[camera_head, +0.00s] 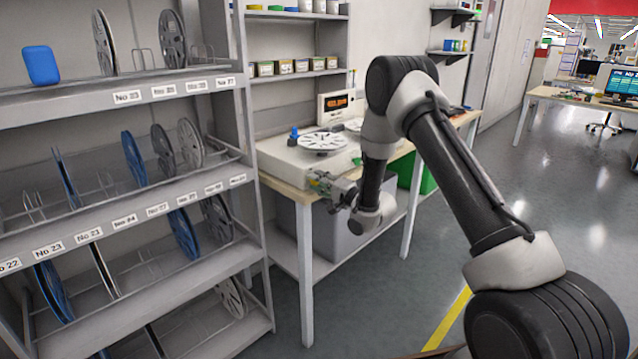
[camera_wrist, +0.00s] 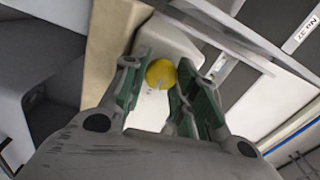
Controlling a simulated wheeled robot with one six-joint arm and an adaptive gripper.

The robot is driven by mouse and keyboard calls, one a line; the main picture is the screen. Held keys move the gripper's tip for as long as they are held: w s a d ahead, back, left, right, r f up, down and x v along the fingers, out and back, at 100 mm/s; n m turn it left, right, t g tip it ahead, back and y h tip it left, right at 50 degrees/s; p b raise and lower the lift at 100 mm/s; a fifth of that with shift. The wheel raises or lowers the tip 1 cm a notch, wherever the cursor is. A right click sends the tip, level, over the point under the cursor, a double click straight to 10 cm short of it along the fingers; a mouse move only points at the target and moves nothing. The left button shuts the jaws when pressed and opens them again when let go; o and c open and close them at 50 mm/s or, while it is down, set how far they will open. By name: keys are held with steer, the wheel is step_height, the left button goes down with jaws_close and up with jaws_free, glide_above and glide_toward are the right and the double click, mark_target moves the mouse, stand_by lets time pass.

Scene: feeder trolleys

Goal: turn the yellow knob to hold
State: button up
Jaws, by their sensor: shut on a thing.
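The yellow knob (camera_wrist: 160,74) shows in the wrist view on the front of a pale machine (camera_wrist: 163,40). A thin light mark runs on the knob's face; I cannot read which setting it points to. My gripper (camera_wrist: 158,82) has its two green-padded fingers on either side of the knob, shut on it. In the head view my gripper (camera_head: 322,184) is at the front left edge of the machine (camera_head: 285,158) on the bench. The knob's labels are hidden or too small to read.
A shelf rack (camera_head: 120,225) with several reels stands close to the left of the bench (camera_head: 306,197). A grey bin (camera_head: 335,235) and a green crate (camera_head: 425,178) are under the bench. Floor to the right is free.

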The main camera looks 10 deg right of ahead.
steer(key=shift+m, duration=0.6)
steer(key=shift+d, duration=0.1)
steer(key=o, duration=1)
steer(key=v, duration=1.2)
